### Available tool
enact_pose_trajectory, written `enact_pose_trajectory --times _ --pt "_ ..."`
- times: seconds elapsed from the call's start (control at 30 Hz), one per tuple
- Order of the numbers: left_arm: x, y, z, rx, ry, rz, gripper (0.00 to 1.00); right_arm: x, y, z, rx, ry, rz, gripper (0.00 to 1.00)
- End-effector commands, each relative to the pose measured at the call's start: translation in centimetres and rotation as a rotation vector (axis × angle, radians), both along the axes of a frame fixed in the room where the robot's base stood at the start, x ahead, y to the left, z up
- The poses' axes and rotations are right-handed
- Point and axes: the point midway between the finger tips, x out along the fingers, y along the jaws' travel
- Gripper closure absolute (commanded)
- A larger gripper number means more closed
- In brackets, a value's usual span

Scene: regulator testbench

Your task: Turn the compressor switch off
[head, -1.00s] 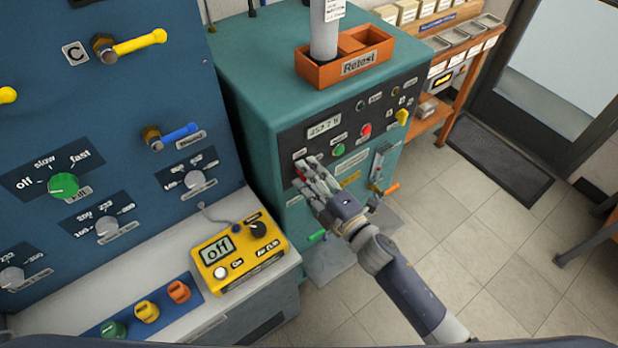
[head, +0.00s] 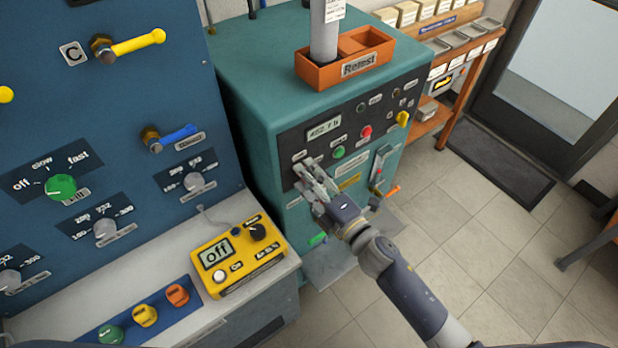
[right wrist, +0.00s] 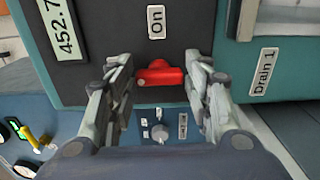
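The teal compressor cabinet (head: 250,75) stands in the middle of the head view with a dark control panel on its front. In the right wrist view a red switch (right wrist: 160,75) sits on that panel, beside a label reading "On" (right wrist: 156,22). My right gripper (right wrist: 163,88) is open, with one finger on each side of the red switch. Gaps show between the switch and both fingers. In the head view my right gripper (head: 311,180) is at the panel's left part and hides the switch. My left gripper is not in view.
The panel also has a display (head: 324,129), a green button (head: 338,152), a red button (head: 365,131) and a yellow knob (head: 403,118). An orange "Retest" bin (head: 320,74) stands on top. A yellow box (head: 238,257) reading "off" lies on the bench at left.

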Motion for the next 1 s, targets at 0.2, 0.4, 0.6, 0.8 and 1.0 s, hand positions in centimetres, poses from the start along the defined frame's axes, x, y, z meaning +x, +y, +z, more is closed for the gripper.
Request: enact_pose_trajectory --times 0.2,0.4,0.6,0.8,1.0 --pt "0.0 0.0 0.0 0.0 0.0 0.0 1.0 0.0 0.0 0.0 0.002 0.001 0.0 0.38" --pt "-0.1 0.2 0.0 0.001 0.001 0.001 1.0 -0.2 -0.1 0.0 0.002 0.002 0.0 0.38" --pt "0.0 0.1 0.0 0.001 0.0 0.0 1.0 -2.1 -1.5 -0.1 0.002 0.004 0.0 0.38" --pt "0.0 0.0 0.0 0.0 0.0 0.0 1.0 -5.3 -3.8 -0.1 0.001 0.005 -0.001 0.38" --pt "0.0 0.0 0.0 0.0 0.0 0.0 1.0 -8.0 -5.7 -0.1 0.002 0.004 0.0 0.38"
